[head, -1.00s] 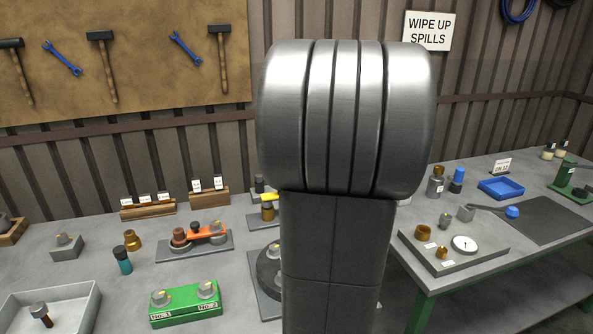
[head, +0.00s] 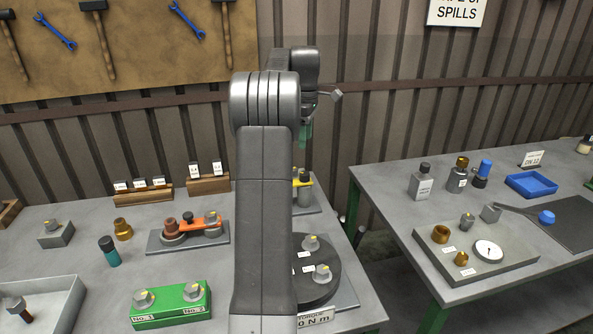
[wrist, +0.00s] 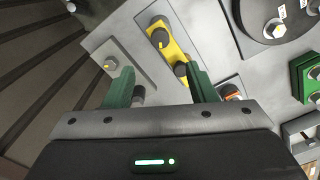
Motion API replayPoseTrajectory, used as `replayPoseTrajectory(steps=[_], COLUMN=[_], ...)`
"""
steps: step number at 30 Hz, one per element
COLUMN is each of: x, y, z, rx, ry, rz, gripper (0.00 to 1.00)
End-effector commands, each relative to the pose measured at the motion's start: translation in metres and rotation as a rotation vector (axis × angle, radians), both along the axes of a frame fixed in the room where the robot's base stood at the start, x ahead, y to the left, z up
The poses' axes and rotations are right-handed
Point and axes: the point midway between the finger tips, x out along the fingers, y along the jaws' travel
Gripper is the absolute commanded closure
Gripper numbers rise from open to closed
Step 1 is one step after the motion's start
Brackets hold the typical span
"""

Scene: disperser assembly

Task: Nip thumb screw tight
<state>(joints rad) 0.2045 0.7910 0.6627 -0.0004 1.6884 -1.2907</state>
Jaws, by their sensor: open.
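My gripper (head: 305,133) is open and empty, raised above the back of the left bench. In the wrist view its two green fingers (wrist: 160,88) are spread wide. A yellow piece (wrist: 169,50) with a dark round knob (wrist: 181,69) lies beyond them; in the head view this yellow piece (head: 297,182) is partly hidden by my arm. An orange piece (head: 207,222) with a dark knob (head: 188,217) sits on a grey plate (head: 158,246). I cannot tell which knob is the thumb screw.
A green block (head: 172,308) with two bolts stands at the front. A dark round disc (head: 321,276) with bolts is right of my arm. A second bench (head: 400,180) is at right, across a gap.

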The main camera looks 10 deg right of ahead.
Motion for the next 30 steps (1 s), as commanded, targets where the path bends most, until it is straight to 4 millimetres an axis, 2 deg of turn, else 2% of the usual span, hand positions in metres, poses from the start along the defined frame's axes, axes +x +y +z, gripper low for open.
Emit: replayPoseTrajectory(steps=[9, 15, 21, 30], x=[-0.001, -0.001, -0.001, -0.001], y=[0.001, 0.001, 0.001, 0.001], z=[-0.067, -0.103, -0.121, -0.124], rx=[0.001, 0.001, 0.000, 0.000], ry=[0.004, 0.003, 0.000, 0.000], rz=[-0.002, -0.002, -0.002, -0.002], gripper=[0.49, 0.49, 0.49, 0.49])
